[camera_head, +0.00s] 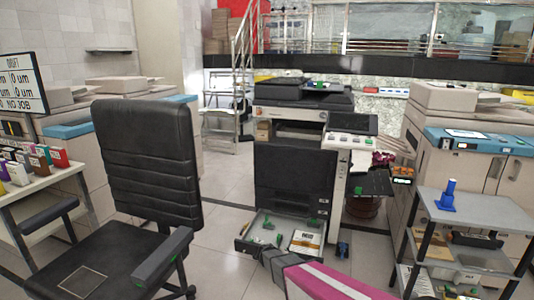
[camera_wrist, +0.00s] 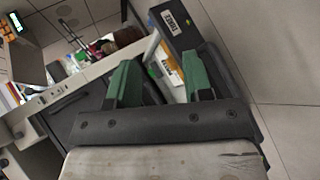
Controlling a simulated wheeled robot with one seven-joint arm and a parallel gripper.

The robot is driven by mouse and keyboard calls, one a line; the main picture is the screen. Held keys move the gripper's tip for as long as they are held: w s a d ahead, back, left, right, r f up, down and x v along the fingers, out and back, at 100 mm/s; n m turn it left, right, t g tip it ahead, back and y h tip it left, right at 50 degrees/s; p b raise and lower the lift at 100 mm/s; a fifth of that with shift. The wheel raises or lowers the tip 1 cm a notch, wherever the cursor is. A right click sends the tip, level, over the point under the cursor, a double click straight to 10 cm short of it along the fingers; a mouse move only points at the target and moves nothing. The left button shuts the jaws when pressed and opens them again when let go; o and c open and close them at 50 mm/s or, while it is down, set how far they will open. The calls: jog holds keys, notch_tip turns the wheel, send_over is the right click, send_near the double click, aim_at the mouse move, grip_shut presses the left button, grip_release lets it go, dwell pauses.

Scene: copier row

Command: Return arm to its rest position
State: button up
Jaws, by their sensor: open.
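My gripper (camera_wrist: 161,65) shows in the wrist view as two green fingers spread apart on a dark bar. The gap between them is empty. Beyond them is the pulled-out drawer, with its dark labelled front (camera_wrist: 190,38) and an orange and white item inside. In the head view my arm (camera_head: 325,283), magenta and grey, reaches in from the bottom edge, and its dark end is just in front of the open drawer (camera_head: 243,246). The drawer holds a labelled white pack (camera_head: 306,243) and several small green pieces. My fingertips cannot be made out in the head view.
A black office chair (camera_head: 148,165) stands close on the left. A grey shelf cart (camera_head: 480,216) with a blue object (camera_head: 447,196) stands on the right. The copier (camera_head: 295,175) is ahead. A small blue item (camera_head: 343,249) is beside the drawer. Tiled floor is clear between chair and copier.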

jog(key=s+d+r+m+g+y, duration=0.2)
jog(key=s+r+y, duration=0.3)
jog(key=s+r, duration=0.5)
jog(key=s+d+r+m+g+y, duration=0.2)
jog(key=s+d+r+y, duration=0.2)
jog(key=s+r, duration=0.6)
notch_tip(320, 180, up, 2)
jog(key=shift+d+r+m+y, duration=0.15)
jog(key=shift+d+m+y, duration=0.25)
jog(key=shift+y, duration=0.3)
